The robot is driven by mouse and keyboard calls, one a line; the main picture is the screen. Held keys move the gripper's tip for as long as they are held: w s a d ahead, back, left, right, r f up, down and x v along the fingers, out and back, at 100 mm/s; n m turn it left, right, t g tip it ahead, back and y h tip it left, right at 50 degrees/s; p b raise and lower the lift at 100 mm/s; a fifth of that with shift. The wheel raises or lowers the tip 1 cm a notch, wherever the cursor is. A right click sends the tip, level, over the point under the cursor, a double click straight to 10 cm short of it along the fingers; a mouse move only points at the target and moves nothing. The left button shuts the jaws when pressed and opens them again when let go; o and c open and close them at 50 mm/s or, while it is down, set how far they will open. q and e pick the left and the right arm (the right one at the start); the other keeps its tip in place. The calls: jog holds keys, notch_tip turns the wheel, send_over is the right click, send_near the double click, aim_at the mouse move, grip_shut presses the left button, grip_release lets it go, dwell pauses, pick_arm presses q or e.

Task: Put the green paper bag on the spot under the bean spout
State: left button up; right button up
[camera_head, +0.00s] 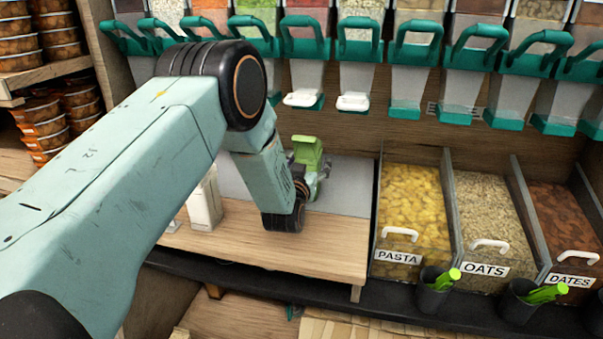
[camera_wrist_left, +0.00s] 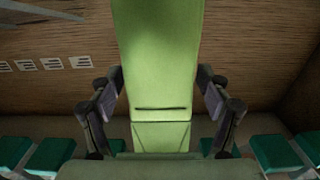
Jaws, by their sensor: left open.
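The green paper bag (camera_head: 307,151) is at the back of the wooden counter, over a grey panel (camera_head: 346,185). My left gripper (camera_head: 318,176) reaches it from the front, and my arm hides part of the bag's lower side. In the left wrist view the bag (camera_wrist_left: 158,60) fills the middle between the two fingers of my left gripper (camera_wrist_left: 160,108). The fingers stand open on either side of it, with narrow gaps. Whether the bag rests on the panel cannot be told. White-lipped spouts (camera_head: 303,99) hang above and behind the bag. My right gripper is not in view.
A row of dispensers with teal handles (camera_head: 417,45) lines the back wall. Bins of pasta (camera_head: 414,206), oats (camera_head: 497,220) and dates (camera_head: 560,212) stand at right. A white container (camera_head: 206,203) is left of my wrist. The counter front (camera_head: 330,245) is clear.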

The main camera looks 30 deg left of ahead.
pick_arm(q)
jog(key=p+v, duration=0.2)
jog(key=v, duration=0.9)
jog(key=shift+s+r+p, duration=0.3)
jog(key=shift+s+p, duration=0.05)
jog(key=shift+s, duration=0.05)
